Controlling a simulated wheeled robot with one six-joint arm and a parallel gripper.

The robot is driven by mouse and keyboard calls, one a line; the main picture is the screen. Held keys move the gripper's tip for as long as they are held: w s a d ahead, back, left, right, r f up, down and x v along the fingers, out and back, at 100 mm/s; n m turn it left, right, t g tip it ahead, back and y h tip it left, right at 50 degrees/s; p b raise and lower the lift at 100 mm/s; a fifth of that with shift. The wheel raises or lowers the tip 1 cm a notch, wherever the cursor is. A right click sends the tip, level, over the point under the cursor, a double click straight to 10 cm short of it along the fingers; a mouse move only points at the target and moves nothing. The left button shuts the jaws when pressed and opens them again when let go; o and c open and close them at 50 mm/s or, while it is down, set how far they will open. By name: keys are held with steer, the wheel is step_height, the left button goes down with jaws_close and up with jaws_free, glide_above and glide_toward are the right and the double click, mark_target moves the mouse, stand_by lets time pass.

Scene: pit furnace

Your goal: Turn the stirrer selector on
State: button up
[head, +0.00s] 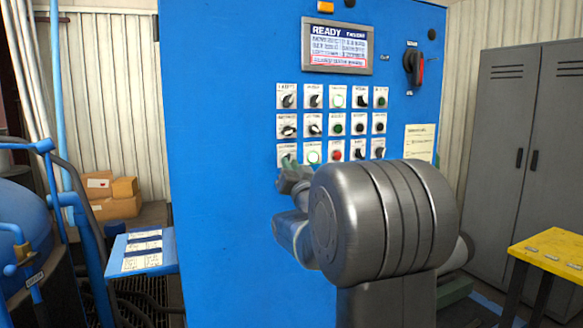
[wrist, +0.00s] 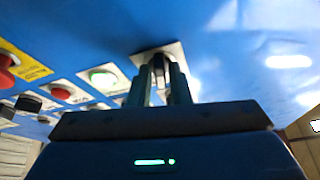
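A blue control cabinet (head: 225,120) carries a grid of selectors and buttons on white label plates. The labels are too small to read, so I cannot tell by name which is the stirrer selector. My gripper (head: 290,176) is at the panel's bottom-left selector (head: 286,152), partly hidden behind my arm in the head view. In the wrist view, my gripper's two fingers (wrist: 161,78) stand on either side of a dark selector knob (wrist: 158,66) on a pale plate. I cannot tell whether they touch it. The knob's setting is hidden.
A lit display (head: 338,46) reading READY is above the grid. A red button (wrist: 60,92) and a white button (wrist: 102,77) are near the fingers. A red-black rotary switch (head: 413,67) is at upper right. Grey lockers (head: 510,150) and a yellow table (head: 552,252) stand at right.

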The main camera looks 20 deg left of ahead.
jaws_close()
steer(key=shift+m+b, duration=0.3)
steer(key=shift+m, duration=0.1)
steer(key=shift+s+a+m+t+h+b, duration=0.1)
steer(key=shift+m+t+h+b, duration=0.3)
steer(key=shift+m, duration=0.55)
steer(key=shift+s+m+t+h+b, duration=0.15)
steer(key=shift+m+h, duration=0.45)
steer(key=shift+m, duration=0.35)
steer(key=shift+w, duration=0.15)
steer(key=shift+o, duration=2.2)
jaws_free()
